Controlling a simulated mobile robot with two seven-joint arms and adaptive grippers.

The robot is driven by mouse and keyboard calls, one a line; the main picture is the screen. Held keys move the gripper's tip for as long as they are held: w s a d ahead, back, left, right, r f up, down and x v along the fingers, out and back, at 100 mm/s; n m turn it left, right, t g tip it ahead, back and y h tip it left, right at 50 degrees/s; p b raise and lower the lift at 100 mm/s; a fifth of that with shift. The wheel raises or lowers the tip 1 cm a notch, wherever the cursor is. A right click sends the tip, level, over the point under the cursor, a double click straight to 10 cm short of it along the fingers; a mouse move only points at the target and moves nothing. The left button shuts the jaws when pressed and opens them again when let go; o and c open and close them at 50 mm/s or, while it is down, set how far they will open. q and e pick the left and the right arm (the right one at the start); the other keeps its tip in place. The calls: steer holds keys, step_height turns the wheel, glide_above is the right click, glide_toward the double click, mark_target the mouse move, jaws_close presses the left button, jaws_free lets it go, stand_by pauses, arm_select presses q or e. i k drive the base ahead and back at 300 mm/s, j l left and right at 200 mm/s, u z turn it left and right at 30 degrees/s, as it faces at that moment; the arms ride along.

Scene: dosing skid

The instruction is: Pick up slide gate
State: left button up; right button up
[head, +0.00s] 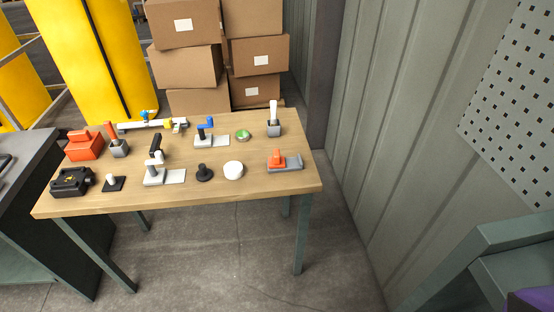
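I cannot tell for certain which item is the slide gate. One candidate is a grey flat block with an orange upright tab (278,158), lying at the right front of the wooden table. Other candidates are a pale plate with a grey post and black handle (155,174) at the front middle, and a similar pale plate with a blue handle (207,136) behind it. All rest on the table and nothing holds them. Neither of my grippers shows in the head view.
The wooden table (125,198) also holds an orange box (84,147), a black block (71,182), a white round cap (233,170), a black knob (205,173) and a green button (243,134). Cardboard boxes (186,67) stand behind. A grey wall (395,120) bounds the right; floor in front is clear.

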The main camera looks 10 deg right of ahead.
mark_target(276, 161)
steer(key=i+j, duration=0.25)
steer(key=j, duration=0.2)
steer(key=i+j, duration=0.25)
steer(key=j, duration=0.15)
steer(key=i+j+z, duration=0.15)
steer(key=j+z, duration=0.15)
steer(key=z, duration=0.15)
steer(key=i+j+z, duration=0.1)
steer(key=j+z, duration=0.25)
steer(key=z, duration=0.15)
